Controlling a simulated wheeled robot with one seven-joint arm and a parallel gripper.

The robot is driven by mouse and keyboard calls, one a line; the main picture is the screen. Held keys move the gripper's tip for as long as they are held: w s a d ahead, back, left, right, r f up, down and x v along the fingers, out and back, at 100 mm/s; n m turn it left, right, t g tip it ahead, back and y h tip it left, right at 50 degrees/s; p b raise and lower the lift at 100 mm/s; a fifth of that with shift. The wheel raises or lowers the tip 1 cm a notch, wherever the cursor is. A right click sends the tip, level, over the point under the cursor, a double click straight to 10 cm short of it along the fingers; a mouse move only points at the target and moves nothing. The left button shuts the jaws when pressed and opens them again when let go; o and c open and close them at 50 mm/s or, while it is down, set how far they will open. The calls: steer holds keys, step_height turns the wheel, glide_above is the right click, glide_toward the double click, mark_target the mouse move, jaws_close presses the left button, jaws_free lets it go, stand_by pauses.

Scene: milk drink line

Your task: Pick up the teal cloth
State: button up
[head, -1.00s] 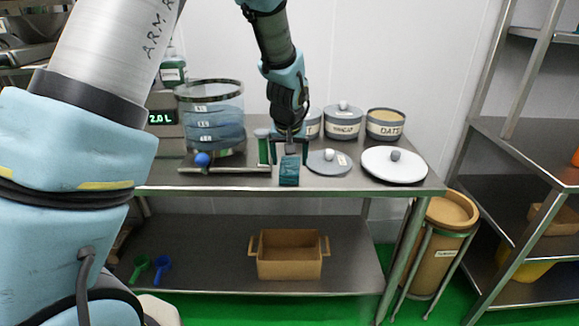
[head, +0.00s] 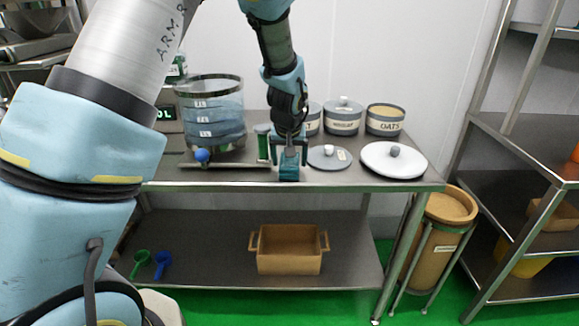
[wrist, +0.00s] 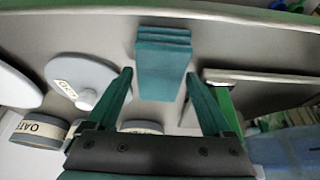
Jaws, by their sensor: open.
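The teal cloth (head: 289,173) is a small folded stack lying near the front edge of the steel table (head: 350,184). In the wrist view the cloth (wrist: 163,62) shows its folded layers and lies ahead of and between the fingertips. My gripper (head: 289,152) is above the cloth, pointing down at it. In the wrist view its two green fingers (wrist: 157,80) are spread apart with nothing held between them. I cannot tell whether the fingertips touch the cloth.
A grey lid (head: 327,158) and a white lid (head: 393,161) lie to the right. A green upright post (head: 263,143) and a bar with a blue ball (head: 202,155) stand close on the left. Labelled tubs, including the oats tub (head: 385,121), stand behind.

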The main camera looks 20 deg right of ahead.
mark_target(290, 161)
steer(key=shift+c, duration=0.2)
steer(key=c, duration=1.1)
steer(key=shift+r, duration=0.1)
steer(key=shift+r+p, duration=0.25)
steer(key=shift+p, duration=0.1)
step_height(290, 161, up, 18)
steer(key=b, duration=0.2)
steer(key=shift+f+b, duration=0.1)
steer(key=shift+b, duration=0.3)
steer(key=o, duration=0.8)
steer(key=c, duration=0.6)
steer(key=shift+s, duration=0.1)
steer(key=shift+c, duration=0.2)
